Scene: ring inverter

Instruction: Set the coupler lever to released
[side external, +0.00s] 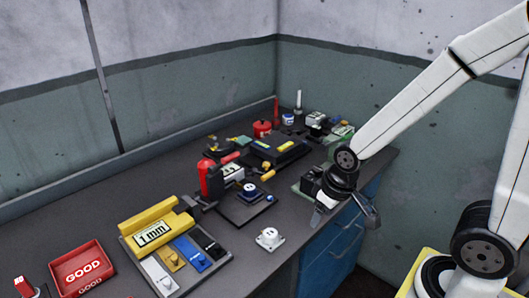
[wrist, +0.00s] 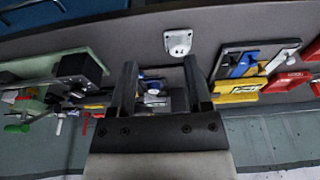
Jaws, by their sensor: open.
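I cannot tell for certain which part is the coupler lever. A dark plate (side external: 228,207) at mid-bench carries a blue-and-white round part (side external: 250,189), with a yellow knob (side external: 268,176) beside it. In the wrist view this area is partly hidden behind my fingers. My gripper (side external: 345,212) hangs near the bench's front edge, right of that plate, fingers apart and empty. In the wrist view my gripper (wrist: 160,64) shows two spread dark fingers with nothing held between them.
A small white block (side external: 269,238) sits near the front edge; it also shows in the wrist view (wrist: 178,42). A yellow "1 mm" unit (side external: 154,232) and a red GOOD tray (side external: 82,265) stand left. A black box (side external: 278,150) and several small items crowd the back.

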